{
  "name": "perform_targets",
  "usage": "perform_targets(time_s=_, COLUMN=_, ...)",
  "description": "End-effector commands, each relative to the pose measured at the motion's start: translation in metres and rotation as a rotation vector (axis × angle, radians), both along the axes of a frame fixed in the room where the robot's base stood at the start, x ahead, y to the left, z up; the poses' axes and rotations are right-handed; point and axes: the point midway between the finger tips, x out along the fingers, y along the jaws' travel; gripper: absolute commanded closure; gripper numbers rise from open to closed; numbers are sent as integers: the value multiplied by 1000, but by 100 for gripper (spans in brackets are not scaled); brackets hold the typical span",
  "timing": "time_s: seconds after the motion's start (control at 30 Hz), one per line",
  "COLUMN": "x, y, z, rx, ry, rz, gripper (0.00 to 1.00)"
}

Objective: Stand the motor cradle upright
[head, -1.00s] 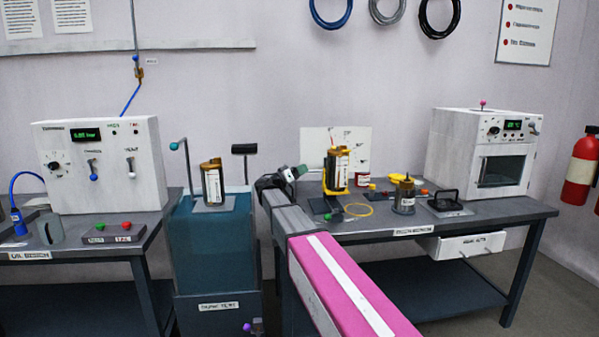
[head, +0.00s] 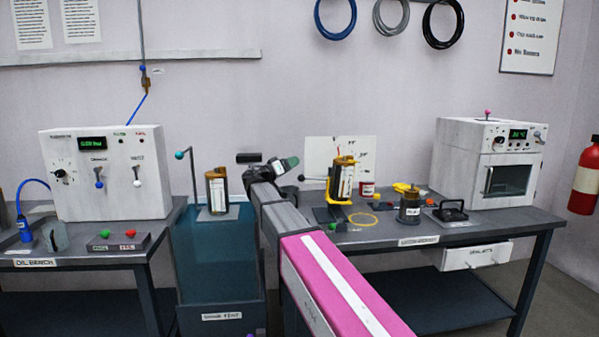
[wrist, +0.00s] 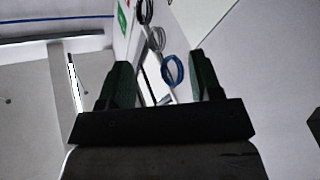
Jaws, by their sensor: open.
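My gripper (head: 295,170) is raised at the end of my arm, left of the right bench's objects. In the wrist view its two dark green fingers (wrist: 158,78) are spread with nothing between them. A yellow holder (head: 344,198) with a dark, labelled cylinder (head: 343,176) stands on the right bench, right of my gripper and apart from it. A low black frame (head: 451,210) sits farther right on the same bench. I cannot tell for sure which of these is the motor cradle. My arm hides part of the bench's left end.
A dark canister (head: 409,207), a yellow ring (head: 362,219) and a small yellow piece (head: 405,188) lie on the right bench (head: 490,222). A teal tank (head: 215,262) with another cylinder (head: 217,190) on top stands left of my arm.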

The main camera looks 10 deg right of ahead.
Motion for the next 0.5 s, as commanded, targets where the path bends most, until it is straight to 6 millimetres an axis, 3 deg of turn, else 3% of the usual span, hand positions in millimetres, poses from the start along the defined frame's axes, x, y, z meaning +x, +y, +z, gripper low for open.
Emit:
perform_targets(time_s=0.2, x=-17, y=27, z=19, rx=0, ry=-1, rz=0, gripper=42)
perform_targets(time_s=0.5, x=-25, y=40, z=28, rx=0, ry=0, rz=-1, gripper=42)
